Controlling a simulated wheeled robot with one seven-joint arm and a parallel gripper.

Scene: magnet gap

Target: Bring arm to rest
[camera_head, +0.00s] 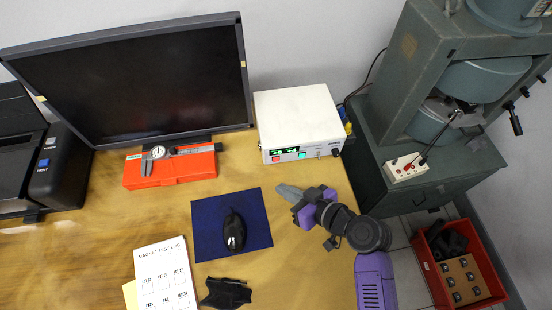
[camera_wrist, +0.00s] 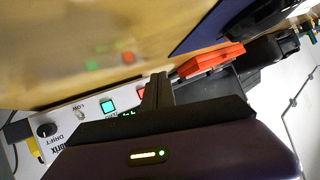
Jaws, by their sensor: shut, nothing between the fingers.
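My gripper (camera_head: 284,190) is above the wooden table on the right side, in the head view. Its fingers are together and hold nothing. In the wrist view the dark fingers (camera_wrist: 158,92) are seen close up, pressed together. My purple and black arm reaches in from the bottom right of the head view.
A white meter box (camera_head: 298,120) stands behind my gripper. A black mouse (camera_head: 234,232) lies on the blue mat (camera_head: 207,212). A monitor (camera_head: 135,85), an orange case (camera_head: 170,170) and a test sheet (camera_head: 165,275) are further left. A grey magnet (camera_head: 430,90) and a red crate (camera_head: 490,270) are right.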

